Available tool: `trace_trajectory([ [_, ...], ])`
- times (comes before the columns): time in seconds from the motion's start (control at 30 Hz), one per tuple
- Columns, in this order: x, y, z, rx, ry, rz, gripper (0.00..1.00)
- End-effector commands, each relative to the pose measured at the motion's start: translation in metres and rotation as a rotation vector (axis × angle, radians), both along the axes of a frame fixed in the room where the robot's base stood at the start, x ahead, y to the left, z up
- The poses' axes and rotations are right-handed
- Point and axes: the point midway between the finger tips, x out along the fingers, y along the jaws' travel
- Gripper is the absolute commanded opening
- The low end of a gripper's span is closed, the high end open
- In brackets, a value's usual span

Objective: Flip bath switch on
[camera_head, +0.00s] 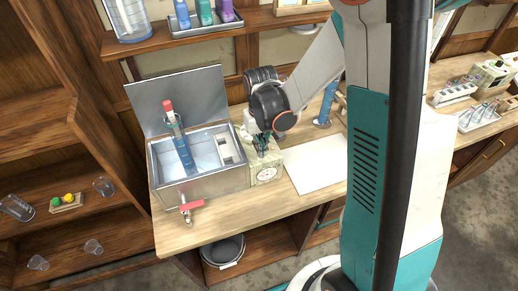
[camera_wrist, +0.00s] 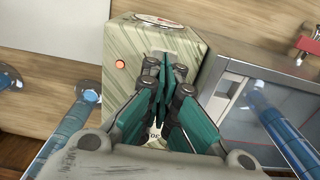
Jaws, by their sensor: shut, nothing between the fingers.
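The bath (camera_head: 200,190) is an open metal tank on the bench at the left, its lid raised. It shows at the right of the wrist view (camera_wrist: 235,55). A pale, streaked control box (camera_head: 266,174) with a round dial on its front stands against the bath's right side. In the wrist view the box (camera_wrist: 130,40) carries a small orange-red lamp (camera_wrist: 120,65) and a partly covered label. My gripper (camera_head: 262,148) points down at the top of this box, and its teal fingers (camera_wrist: 165,62) are shut and empty. The fingers hide the switch, so its position cannot be told.
A blue glass column with a red top (camera_head: 180,140) stands in the bath. A red-handled tap (camera_head: 190,207) sticks out at the bath's front. A white sheet (camera_head: 318,163) lies clear to the right.

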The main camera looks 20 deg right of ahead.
Motion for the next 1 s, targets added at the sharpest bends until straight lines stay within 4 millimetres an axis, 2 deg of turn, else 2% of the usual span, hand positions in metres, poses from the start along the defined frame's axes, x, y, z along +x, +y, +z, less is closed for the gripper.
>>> trace_trajectory([
  [0.8,0.000,0.000,0.061,0.000,0.000,0.000,0.00],
  [1.0,0.000,0.000,0.064,0.000,0.000,0.000,0.00],
])
